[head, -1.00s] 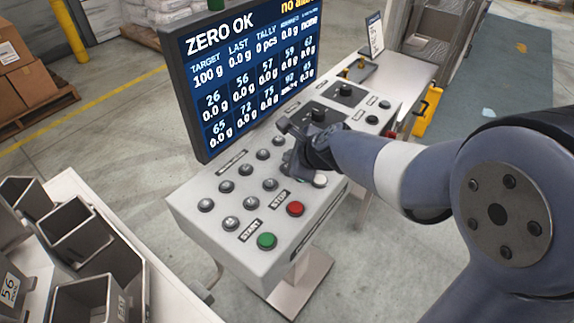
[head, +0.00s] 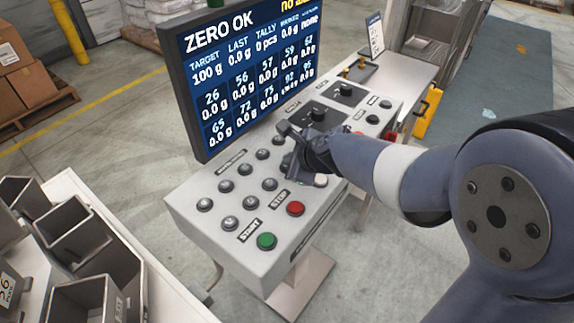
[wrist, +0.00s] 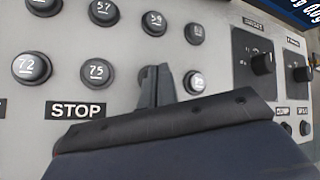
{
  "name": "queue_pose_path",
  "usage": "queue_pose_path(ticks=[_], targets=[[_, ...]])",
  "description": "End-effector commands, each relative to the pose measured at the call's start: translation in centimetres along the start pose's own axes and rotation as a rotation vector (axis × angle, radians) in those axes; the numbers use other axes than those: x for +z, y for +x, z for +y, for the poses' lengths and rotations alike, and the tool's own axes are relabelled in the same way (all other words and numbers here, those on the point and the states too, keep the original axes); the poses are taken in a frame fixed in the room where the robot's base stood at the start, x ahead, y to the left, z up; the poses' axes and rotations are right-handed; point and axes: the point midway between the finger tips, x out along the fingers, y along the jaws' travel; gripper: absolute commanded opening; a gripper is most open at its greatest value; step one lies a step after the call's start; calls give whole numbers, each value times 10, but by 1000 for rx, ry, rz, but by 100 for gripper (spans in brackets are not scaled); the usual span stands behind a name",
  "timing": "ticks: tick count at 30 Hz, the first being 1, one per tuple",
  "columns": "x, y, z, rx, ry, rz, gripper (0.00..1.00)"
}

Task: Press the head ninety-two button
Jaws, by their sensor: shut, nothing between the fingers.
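The console panel (head: 205,232) carries two rows of round grey buttons. In the wrist view the 72 button (wrist: 32,68), 75 button (wrist: 97,72), 57 button (wrist: 103,11) and 59 button (wrist: 154,23) are readable. My gripper (wrist: 156,84) is shut and empty, over the lower row just right of the 75 button. It covers the spot below the 59 button, where the ninety-two button appears to be hidden. A partly covered button (wrist: 194,80) shows right of the fingers. In the head view my gripper (head: 291,164) is over the panel; I cannot tell whether it touches a button.
A green START button (head: 266,241) and red STOP button (head: 295,208) sit at the panel's front edge. A screen (head: 245,75) reading ZERO OK stands behind. Black knobs (head: 318,114) are to the right. Metal hoppers (head: 75,235) stand at left.

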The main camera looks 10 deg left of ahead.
Motion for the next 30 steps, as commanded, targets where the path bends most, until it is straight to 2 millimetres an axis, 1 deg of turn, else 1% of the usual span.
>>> queue_pose_path(ticks=[17,30], targets=[[-2,3,2,1,0,1,0],[7,-10,-7,1,0,1,0]])
